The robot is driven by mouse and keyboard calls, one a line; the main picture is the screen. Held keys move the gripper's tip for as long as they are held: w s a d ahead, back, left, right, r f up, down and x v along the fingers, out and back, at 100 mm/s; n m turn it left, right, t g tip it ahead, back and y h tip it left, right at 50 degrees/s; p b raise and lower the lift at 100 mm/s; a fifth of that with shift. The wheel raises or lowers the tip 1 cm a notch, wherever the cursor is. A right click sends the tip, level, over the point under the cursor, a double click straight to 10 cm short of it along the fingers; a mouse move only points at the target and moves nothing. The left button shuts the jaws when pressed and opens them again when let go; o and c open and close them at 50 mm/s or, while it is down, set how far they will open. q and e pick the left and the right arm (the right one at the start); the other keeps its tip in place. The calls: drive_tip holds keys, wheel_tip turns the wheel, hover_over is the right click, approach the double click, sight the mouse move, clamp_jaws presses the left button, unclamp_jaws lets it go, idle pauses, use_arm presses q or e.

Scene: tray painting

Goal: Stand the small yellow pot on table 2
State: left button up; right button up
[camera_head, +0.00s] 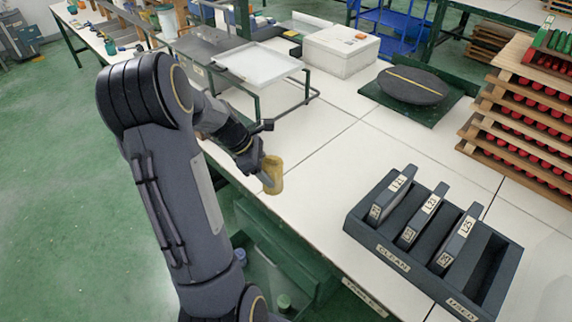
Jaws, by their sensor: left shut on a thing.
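The small yellow pot (274,178) is upright or nearly so at the near edge of the long white table (330,190). My left gripper (266,170) is shut on it from the left side. I cannot tell whether the pot's base touches the tabletop or hangs just above or before its edge. A label (364,297) sits on the table's front edge, too small to read surely. My right gripper is not in view.
A dark rack (394,252) with labelled blocks stands at the right front. A metal stand with a white tray (258,64), a white box (341,50), a round dark disc (412,85) and stacked wooden trays (520,125) stand farther back. The middle tabletop is clear.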

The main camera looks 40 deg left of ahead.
use_arm(q)
drive_tip(key=w+f+p, duration=0.2)
drive_tip(key=w+f, duration=0.7)
drive_tip(key=f, duration=0.1)
drive_tip(key=shift+w+d+p, duration=0.1)
drive_tip(key=shift+w+p, duration=0.25)
drive_tip(key=shift+f, duration=0.45)
drive_tip(key=shift+f, duration=0.15)
drive_tip(key=o, duration=0.7)
